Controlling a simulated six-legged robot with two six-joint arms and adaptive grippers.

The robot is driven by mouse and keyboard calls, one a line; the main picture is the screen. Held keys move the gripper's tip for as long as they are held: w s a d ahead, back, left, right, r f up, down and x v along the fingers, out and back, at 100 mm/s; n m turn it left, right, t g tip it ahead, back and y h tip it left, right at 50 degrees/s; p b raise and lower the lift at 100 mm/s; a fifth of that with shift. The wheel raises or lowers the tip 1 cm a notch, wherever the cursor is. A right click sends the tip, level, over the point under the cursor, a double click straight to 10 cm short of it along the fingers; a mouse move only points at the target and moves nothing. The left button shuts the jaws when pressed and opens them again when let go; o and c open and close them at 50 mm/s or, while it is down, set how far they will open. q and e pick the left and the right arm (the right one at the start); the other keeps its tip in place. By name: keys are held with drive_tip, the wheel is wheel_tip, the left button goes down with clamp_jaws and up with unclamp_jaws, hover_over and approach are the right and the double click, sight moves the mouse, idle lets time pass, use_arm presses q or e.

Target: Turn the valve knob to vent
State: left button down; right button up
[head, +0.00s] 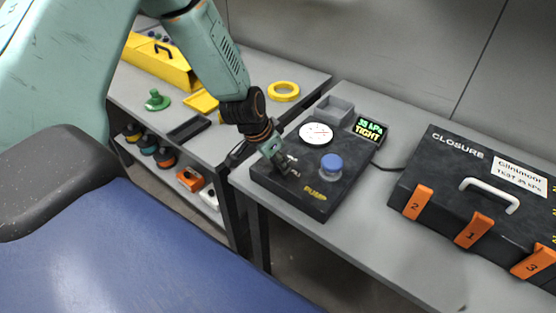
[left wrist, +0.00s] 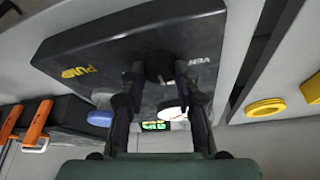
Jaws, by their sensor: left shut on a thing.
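The black pump box (head: 315,205) stands on the grey table in the head view, with a round white gauge (head: 316,134), a blue button (head: 331,166) and a screen (head: 370,129) reading "35 kPa TIGHT". My left gripper (head: 285,170) reaches down onto the box's left side. In the left wrist view, the left gripper (left wrist: 160,80) is shut on the dark valve knob (left wrist: 159,67), one finger on each side. Lettering that looks like "VENT" shows beside the knob. The fingers mostly hide the knob in the head view, so its setting is unclear. My right gripper is not in view.
A black case (head: 450,185) marked "CLOSURE" with orange latches stands right of the box. A grey open tray (head: 334,109) sits behind it. A yellow ring (head: 284,91) and a green piece (head: 157,100) lie on the left bench. Free table shows before the case.

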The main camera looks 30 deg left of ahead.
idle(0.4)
use_arm(q)
drive_tip(key=shift+s+r+n+p, duration=0.1)
drive_tip(key=shift+n+p, duration=0.5)
drive_tip(key=shift+p, duration=0.35)
drive_tip(key=n+y+p, duration=0.1)
drive_tip(key=n+p, duration=0.1)
drive_tip(key=p, duration=0.1)
drive_tip(key=n+y+p, duration=0.1)
drive_tip(key=n+p, duration=0.1)
drive_tip(key=n+y+p, duration=0.1)
drive_tip(key=n+p, duration=0.2)
drive_tip(key=shift+d+r+p, duration=0.15)
drive_tip(key=shift+d+p, duration=0.1)
drive_tip(key=shift+p, duration=0.05)
drive_tip(key=shift+f+n+g+y+p, duration=0.2)
drive_tip(key=shift+n+y+p, duration=0.1)
drive_tip(key=shift+n+p, duration=0.6)
drive_tip(key=shift+f+n+g+y+p, duration=0.1)
drive_tip(key=shift+n+g+y+p, duration=0.15)
drive_tip(key=shift+n+p, duration=0.65)
drive_tip(key=c, duration=1)
unclamp_jaws()
drive_tip(key=shift+r, duration=0.15)
